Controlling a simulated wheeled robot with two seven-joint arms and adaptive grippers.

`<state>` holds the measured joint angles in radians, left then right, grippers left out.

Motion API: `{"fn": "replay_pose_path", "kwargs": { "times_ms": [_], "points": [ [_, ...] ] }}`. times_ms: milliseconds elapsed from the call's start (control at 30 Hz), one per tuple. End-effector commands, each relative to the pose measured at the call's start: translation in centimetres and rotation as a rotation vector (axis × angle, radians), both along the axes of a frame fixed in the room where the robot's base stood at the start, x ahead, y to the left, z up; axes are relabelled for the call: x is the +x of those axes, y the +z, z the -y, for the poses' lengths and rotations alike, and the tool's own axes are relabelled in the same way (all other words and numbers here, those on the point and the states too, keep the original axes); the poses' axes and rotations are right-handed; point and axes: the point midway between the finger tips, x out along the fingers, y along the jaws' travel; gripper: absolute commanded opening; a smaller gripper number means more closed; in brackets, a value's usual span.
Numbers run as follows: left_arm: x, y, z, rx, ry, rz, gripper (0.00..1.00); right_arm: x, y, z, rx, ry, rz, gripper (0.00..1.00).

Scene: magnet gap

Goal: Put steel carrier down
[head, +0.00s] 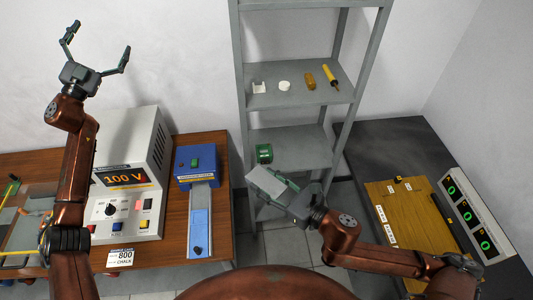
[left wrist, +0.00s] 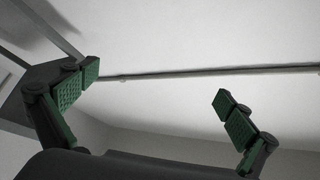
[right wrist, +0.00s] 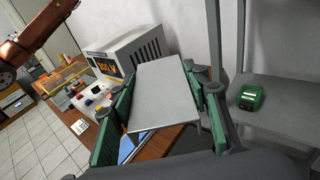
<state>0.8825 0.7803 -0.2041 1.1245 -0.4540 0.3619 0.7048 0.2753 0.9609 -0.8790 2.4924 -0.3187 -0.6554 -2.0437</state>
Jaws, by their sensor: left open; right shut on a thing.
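The steel carrier (head: 268,183) is a flat grey plate held in my right gripper (head: 284,188), in the air in front of the grey shelf unit. The right wrist view shows the carrier (right wrist: 163,95) between the two green-padded fingers, tilted. My right gripper is shut on it. My left gripper (head: 97,52) is raised at the upper left in front of the wall, open and empty. Its spread green-padded fingers also show in the left wrist view (left wrist: 155,105).
The grey shelf unit (head: 292,98) holds small items, with a green device (head: 264,154) on a lower shelf. Left is a wooden table (head: 220,220) with a 100 V power unit (head: 128,180) and a blue device (head: 196,165). Right is a dark bench (head: 380,150) with a wooden board (head: 410,215).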

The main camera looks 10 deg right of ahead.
Motion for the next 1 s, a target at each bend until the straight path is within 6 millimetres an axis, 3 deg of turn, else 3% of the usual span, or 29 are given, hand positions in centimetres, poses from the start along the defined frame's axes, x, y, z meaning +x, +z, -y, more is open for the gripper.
{"fn": "replay_pose_path", "kwargs": {
  "times_ms": [33, 233, 533, 767, 1000],
  "points": [
    [-0.4, 1.1, 2.9, 0.043, -0.042, 0.026, 1.0, 0.0, 0.1, 0.0, 0.001, 0.0, 0.001, 0.15],
    [-2.8, 3.7, 13.7, 0.227, -0.204, 0.127, 1.0, 0.0, 0.1, 0.0, 0.001, 0.0, 0.001, 0.15],
    [-9.4, 4.9, 29.4, 0.536, -0.462, 0.298, 1.0, 0.0, 0.1, 0.0, 0.001, 0.0, 0.001, 0.15],
    [-16.7, 3.1, 40.1, 0.819, -0.681, 0.448, 1.0, 0.0, 0.1, 0.0, 0.001, 0.0, 0.001, 0.15],
    [-25.8, -2.4, 48.6, 1.198, -0.943, 0.624, 1.0, 0.0, 0.1, 0.0, 0.001, 0.0, 0.001, 0.15]
  ]
}}
